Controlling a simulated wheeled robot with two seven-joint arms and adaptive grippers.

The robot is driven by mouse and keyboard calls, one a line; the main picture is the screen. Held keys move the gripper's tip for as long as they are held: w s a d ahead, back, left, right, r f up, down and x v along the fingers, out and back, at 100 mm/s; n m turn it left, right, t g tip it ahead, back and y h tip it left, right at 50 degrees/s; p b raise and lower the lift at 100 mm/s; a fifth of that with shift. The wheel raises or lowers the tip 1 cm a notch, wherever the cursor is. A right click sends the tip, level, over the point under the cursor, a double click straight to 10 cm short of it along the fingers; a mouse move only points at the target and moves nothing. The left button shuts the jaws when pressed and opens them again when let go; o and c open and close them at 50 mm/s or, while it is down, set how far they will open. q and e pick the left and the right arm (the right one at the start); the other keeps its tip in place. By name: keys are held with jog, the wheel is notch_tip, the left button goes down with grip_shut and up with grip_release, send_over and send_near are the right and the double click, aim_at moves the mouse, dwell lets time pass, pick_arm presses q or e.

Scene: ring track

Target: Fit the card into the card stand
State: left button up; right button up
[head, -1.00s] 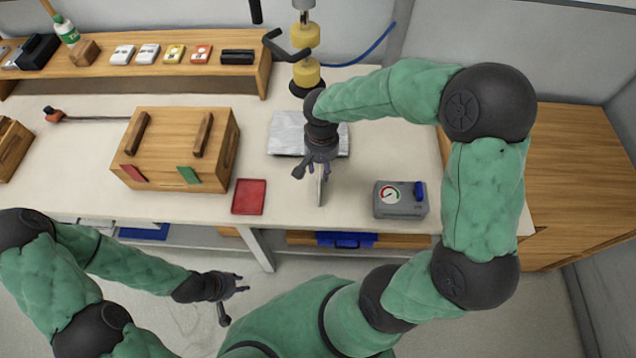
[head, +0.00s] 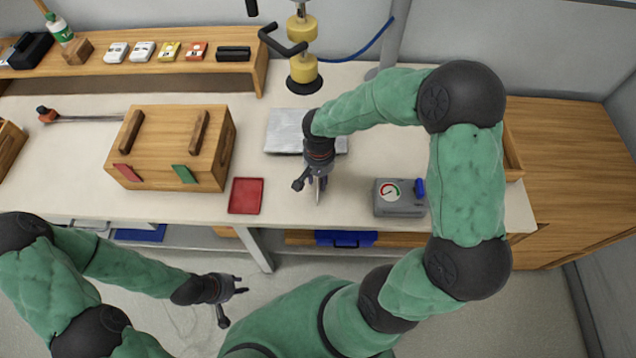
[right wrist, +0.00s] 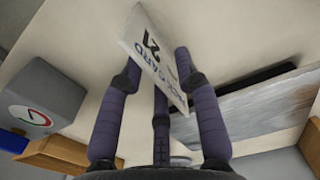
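A white card (right wrist: 157,58) with dark lettering and the number 21 sits between the fingers of my right gripper (right wrist: 158,75) in the right wrist view. The gripper is shut on it. In the head view the right gripper (head: 314,182) hangs over the front of the table, and the card (head: 319,190) shows as a thin pale edge.
A grey gauge box (head: 400,198) is right of the right gripper, a red tray (head: 246,196) left. A wooden box (head: 165,150) stands left. Several coloured cards or blocks line the shelf (head: 180,72). A yellow-black post (head: 303,70) stands behind.

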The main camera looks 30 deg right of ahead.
grip_shut()
jog(key=shift+r, duration=0.1)
